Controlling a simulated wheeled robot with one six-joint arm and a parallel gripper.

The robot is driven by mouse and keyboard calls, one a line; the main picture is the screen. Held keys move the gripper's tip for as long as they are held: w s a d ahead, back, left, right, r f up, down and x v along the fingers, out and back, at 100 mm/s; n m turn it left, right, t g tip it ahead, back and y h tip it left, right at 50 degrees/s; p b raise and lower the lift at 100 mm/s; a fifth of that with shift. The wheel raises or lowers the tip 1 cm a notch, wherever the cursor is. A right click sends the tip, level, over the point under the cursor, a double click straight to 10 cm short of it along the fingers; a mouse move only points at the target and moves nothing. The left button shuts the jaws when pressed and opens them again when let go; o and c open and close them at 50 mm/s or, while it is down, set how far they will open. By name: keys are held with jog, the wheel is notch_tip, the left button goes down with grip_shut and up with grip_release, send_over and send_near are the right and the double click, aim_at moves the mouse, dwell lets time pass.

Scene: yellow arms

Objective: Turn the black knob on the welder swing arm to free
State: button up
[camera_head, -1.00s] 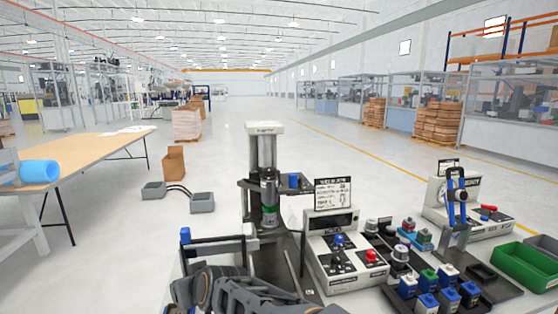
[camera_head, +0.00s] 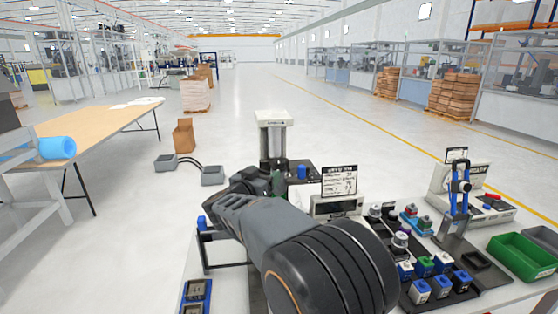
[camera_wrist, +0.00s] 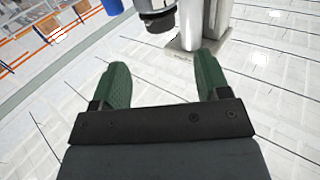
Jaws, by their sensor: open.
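The welder (camera_head: 272,120) stands at the back of the bench in the head view, with a white head on a pale column. A dark arm (camera_head: 306,168) with a blue part (camera_head: 301,172) extends from it. My gripper (camera_wrist: 162,66) is open and empty, with green fingers apart. In the head view my arm hides the welder's lower part. I cannot make out the black knob.
Right of my arm stand a control box (camera_head: 336,206) with a sign, several small coloured blocks (camera_head: 421,290), a blue-handled clamp (camera_head: 460,190) and a green bin (camera_head: 522,260). Open floor lies behind the welder.

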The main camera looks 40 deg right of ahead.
aim_at(276, 164)
jog(key=p+x, duration=0.1)
jog(key=x, duration=0.9)
jog(key=shift+w, duration=0.1)
jog(key=shift+c, duration=0.3)
jog(key=c, duration=0.9)
jog(key=shift+o, duration=0.2)
jog(key=shift+d, duration=0.1)
